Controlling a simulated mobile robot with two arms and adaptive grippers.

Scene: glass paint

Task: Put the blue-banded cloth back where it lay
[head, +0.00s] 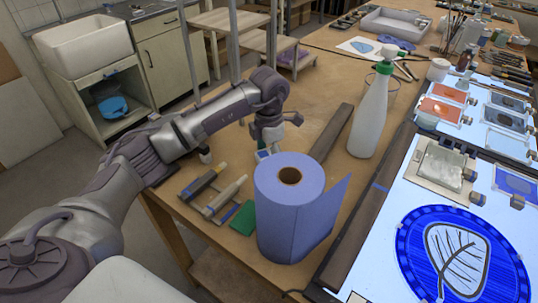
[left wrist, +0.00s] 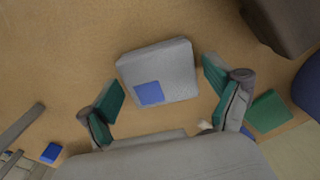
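A folded pale grey cloth (left wrist: 175,62) with a blue patch lies flat on the brown tabletop in the left wrist view. In the head view only a small white and blue bit (head: 263,154) shows beneath my left gripper (head: 270,138), behind the blue paper roll. In the left wrist view my left gripper (left wrist: 162,76) is open, its two green-padded fingers on either side of the cloth. I see a gap between each finger and the cloth; the height above the table is hard to judge. My right gripper is not in view.
The blue paper roll (head: 289,210) stands close in front of the gripper. A green pad (head: 242,218) and several handled tools (head: 212,188) lie to its left. A spray bottle (head: 370,115) stands to the right, near a dark wooden strip (head: 333,132) and the lit glass panel (head: 395,210).

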